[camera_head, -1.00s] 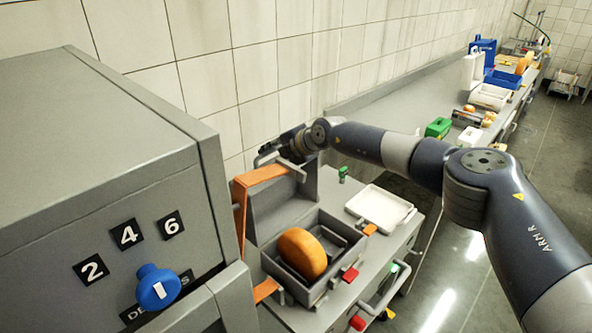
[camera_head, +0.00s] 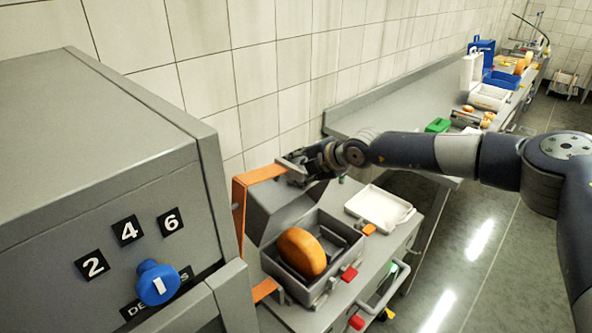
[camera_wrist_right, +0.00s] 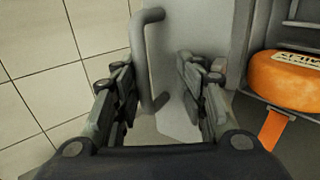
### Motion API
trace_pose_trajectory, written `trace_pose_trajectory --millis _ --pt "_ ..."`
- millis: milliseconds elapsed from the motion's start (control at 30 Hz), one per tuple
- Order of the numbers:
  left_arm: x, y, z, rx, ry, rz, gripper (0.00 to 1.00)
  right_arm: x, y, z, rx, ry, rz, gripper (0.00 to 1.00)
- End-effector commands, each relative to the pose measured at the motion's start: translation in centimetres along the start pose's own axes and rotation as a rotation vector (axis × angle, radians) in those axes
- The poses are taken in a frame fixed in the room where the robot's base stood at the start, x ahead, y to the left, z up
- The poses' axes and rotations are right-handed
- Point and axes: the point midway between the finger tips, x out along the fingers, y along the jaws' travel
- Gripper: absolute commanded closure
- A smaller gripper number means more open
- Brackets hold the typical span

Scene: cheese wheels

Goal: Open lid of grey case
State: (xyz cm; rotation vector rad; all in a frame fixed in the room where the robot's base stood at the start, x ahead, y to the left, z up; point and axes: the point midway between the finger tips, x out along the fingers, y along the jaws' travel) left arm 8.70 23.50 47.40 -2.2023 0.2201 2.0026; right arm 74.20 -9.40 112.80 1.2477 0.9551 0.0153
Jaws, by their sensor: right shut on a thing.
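The grey case (camera_head: 328,285) stands on the grey worktop, and an orange cheese wheel (camera_head: 302,253) stands upright in it. Its grey lid (camera_head: 272,208) is up off the case and tilts at the wall side. My right gripper (camera_head: 298,166) is at the lid's upper edge. In the right wrist view, the lid's grey bar handle (camera_wrist_right: 152,62) lies between the two fingers of the gripper (camera_wrist_right: 158,92), nearer the left finger. The lid (camera_wrist_right: 205,35) fills the upper middle there, with the cheese wheel (camera_wrist_right: 295,80) at right. My left gripper is not in view.
An orange bracket (camera_head: 240,208) stands left of the lid, beside a large grey machine (camera_head: 100,150) with a blue knob (camera_head: 157,284). A white tray (camera_head: 378,207) lies right of the case. The tiled wall (camera_head: 215,110) is close behind the lid.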

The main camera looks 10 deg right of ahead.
Motion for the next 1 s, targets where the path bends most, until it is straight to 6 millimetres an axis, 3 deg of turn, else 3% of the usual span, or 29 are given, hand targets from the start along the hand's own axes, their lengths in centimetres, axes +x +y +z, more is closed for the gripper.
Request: trace_pose_trajectory --millis 33,167,1000 --pt "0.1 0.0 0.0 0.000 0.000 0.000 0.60 0.4 -1.3 -0.2 0.003 0.004 -0.025 0.70" --pt "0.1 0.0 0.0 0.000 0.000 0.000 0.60 0.4 -1.3 -0.2 0.003 0.004 -0.025 0.70" --pt "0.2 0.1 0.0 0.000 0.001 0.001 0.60 -4.6 1.7 0.0 0.000 0.000 -0.001 0.70"
